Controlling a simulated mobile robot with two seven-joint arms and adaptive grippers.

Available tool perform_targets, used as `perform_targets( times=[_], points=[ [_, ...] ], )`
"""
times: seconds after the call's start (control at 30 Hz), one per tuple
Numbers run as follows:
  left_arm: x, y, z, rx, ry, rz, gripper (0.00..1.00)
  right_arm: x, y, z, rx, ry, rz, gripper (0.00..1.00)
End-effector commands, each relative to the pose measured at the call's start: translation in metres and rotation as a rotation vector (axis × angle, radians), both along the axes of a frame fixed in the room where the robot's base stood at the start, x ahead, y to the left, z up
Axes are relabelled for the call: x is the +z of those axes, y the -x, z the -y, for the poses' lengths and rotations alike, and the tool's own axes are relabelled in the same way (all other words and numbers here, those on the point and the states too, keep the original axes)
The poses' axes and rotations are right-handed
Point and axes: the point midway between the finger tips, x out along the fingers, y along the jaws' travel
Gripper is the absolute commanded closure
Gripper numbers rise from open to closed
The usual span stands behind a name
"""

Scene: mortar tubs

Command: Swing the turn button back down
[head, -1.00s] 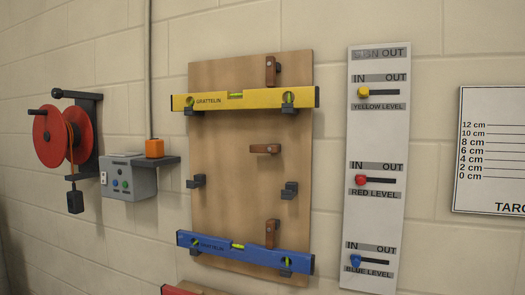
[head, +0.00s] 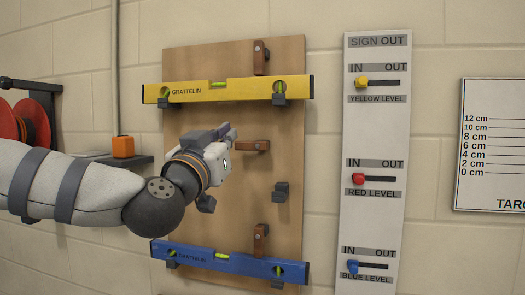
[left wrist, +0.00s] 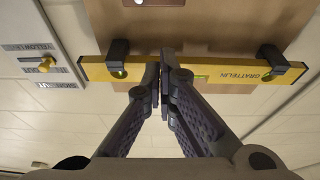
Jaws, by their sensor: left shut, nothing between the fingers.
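The middle turn button (head: 252,146) is a brown wooden bar on the plywood board (head: 235,125), lying level and pointing left. The top turn button (head: 261,57) and bottom turn button (head: 260,240) stand upright, over the yellow level (head: 228,91) and blue level (head: 228,261). My left gripper (head: 228,130) is in front of the board, just left of and slightly above the middle button; I cannot tell whether it touches. Its fingers (left wrist: 162,80) are shut and empty, and overlap the yellow level (left wrist: 225,73) in the left wrist view. My right gripper is not in view.
The middle hooks (head: 281,192) hold no level. A sign-out panel (head: 375,130) with colored sliders is to the right, then a white target sheet (head: 493,140). An orange block (head: 123,147) on a shelf and a red reel (head: 30,122) are at left.

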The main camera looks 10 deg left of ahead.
Motion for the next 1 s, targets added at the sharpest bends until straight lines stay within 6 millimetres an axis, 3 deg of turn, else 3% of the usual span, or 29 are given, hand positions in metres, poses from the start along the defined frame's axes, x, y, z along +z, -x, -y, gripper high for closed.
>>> perform_targets(
  times=[0.07,0.17,0.6,0.8,1.0],
  points=[
    [0.013,0.000,-0.004,0.013,0.003,0.025,1.00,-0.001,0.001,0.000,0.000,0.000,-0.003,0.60],
    [0.016,-0.010,-0.005,0.015,0.001,0.026,1.00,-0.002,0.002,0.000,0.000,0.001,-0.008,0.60],
    [0.038,-0.096,-0.001,0.011,0.002,0.018,1.00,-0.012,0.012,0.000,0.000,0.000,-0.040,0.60],
    [0.009,-0.094,0.000,0.010,0.001,0.018,1.00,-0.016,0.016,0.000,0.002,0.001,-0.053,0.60],
    [0.004,-0.092,0.000,0.010,0.001,0.023,1.00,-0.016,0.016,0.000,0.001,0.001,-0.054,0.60]
  ],
)
